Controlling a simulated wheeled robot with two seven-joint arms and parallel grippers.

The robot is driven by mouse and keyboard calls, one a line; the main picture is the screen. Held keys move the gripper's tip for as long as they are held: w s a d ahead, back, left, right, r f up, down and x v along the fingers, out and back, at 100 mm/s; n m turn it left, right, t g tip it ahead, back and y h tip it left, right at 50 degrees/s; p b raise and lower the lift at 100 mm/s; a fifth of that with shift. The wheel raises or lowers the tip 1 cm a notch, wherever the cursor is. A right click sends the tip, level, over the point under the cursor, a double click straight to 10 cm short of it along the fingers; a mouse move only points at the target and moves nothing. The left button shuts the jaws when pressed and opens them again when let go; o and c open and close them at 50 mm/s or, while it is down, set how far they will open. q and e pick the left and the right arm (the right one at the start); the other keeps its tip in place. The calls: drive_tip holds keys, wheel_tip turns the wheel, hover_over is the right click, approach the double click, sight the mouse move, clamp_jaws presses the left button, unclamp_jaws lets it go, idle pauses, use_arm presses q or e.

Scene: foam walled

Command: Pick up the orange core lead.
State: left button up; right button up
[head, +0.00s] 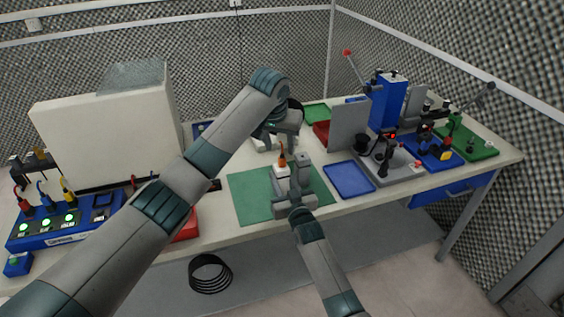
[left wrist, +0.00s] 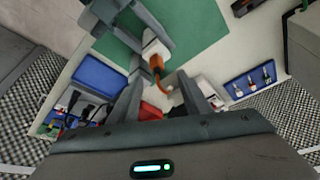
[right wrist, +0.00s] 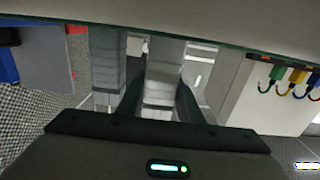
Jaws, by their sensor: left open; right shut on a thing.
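The orange core lead (head: 281,160) stands up from a small white block above the green mat (head: 250,198). In the left wrist view the lead (left wrist: 157,66) is an orange sleeve with a thin curved end, coming out of the white block (left wrist: 153,44). My right gripper (head: 292,180) is shut on the white block, its fingers on either side. My left gripper (head: 279,138) is open and empty, just beyond the lead. In the left wrist view the lead's thin end lies between its open fingers (left wrist: 162,84); I see no finger touching it.
A blue tray (head: 349,180) lies right of the mat, and a red tray (head: 187,228) is at its left. A blue lit charger-like unit (head: 60,228) stands at the far left. Fixtures and a blue press (head: 388,100) crowd the right side.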

sight(282, 157)
use_arm(q)
drive_tip(key=shift+f, duration=0.1)
drive_tip(key=shift+x, duration=2.55)
drive_tip(key=shift+s+d, duration=0.1)
drive_tip(key=shift+d, duration=0.05)
clamp_jaws()
